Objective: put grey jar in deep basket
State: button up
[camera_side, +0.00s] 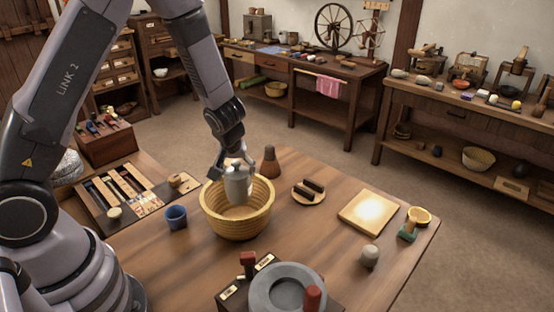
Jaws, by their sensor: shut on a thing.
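The grey jar (238,184) is upright in my gripper (238,170), whose fingers are shut around its upper part. The deep basket (238,224) is a round, tan, woven bowl on the wooden table. The jar is over the basket's opening, and its lower part shows against the basket's inner wall. I cannot tell exactly how far its base is above the basket floor. The basket's far rim is partly hidden behind the jar and gripper.
A blue cup (176,217) stands left of the basket, and a brown conical bottle (270,162) just behind it. A round board (308,194) and a square board (370,213) lie to the right. A stone quern (287,290) stands in front.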

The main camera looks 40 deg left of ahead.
aim_at(238, 195)
jog(key=shift+a+f+n, duration=0.3)
jog(key=shift+f, duration=3.85)
jog(key=shift+f, duration=0.2)
jog(key=o, duration=1.2)
